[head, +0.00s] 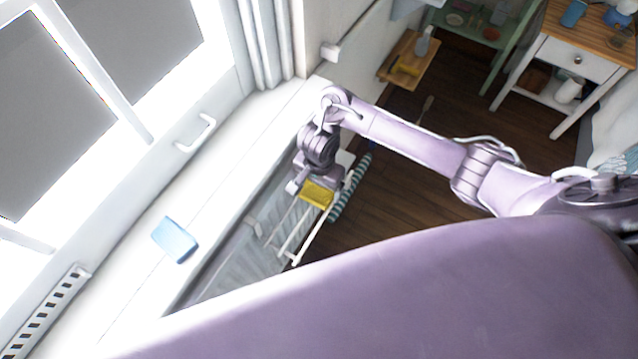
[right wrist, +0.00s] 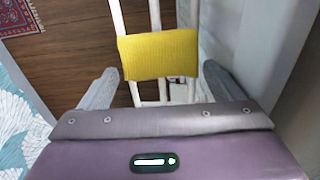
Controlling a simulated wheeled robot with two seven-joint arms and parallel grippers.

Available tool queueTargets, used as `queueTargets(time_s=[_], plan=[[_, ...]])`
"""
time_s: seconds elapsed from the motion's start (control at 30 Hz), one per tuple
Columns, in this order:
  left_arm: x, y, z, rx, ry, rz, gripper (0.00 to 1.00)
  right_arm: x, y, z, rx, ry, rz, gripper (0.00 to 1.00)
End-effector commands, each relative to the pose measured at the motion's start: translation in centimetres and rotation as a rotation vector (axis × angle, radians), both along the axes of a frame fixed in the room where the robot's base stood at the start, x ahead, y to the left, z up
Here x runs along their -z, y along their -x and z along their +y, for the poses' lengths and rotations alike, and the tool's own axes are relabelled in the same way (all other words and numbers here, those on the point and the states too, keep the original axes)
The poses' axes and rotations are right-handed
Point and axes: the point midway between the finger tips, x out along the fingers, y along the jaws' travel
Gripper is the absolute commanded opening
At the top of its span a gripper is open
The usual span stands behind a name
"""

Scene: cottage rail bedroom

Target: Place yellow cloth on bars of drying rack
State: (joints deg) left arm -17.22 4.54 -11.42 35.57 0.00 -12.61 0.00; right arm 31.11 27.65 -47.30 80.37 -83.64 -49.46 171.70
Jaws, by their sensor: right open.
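The yellow cloth (head: 317,193) lies across the white bars of the drying rack (head: 294,238), beside the wall under the windowsill. In the right wrist view the cloth (right wrist: 158,55) is folded over the white bars (right wrist: 155,18), which run on above and below it. My right gripper (right wrist: 162,80) is open, with one finger on each side of the cloth and a gap to it on both sides. In the head view my right gripper (head: 306,183) is right by the cloth and partly covers it. My left gripper is not in view.
A striped cloth (head: 350,187) hangs along the rack's right side. A light blue object (head: 175,240) lies on the white windowsill. A wooden shelf (head: 398,72) at the back holds a bottle and a yellow item. A white table (head: 590,52) stands at upper right.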

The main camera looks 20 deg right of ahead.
Motion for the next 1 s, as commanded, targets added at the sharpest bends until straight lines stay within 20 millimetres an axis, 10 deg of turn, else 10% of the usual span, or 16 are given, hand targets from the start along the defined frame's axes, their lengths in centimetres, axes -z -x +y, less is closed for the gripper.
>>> queueTargets(time_s=[0.6, 1.0], plan=[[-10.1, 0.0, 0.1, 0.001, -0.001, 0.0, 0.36, -10.2, 0.1, 0.0, -0.001, 0.001, 0.001, 0.86], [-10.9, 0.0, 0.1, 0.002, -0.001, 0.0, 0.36, -11.0, 0.1, 0.0, -0.001, 0.001, 0.001, 0.86]])
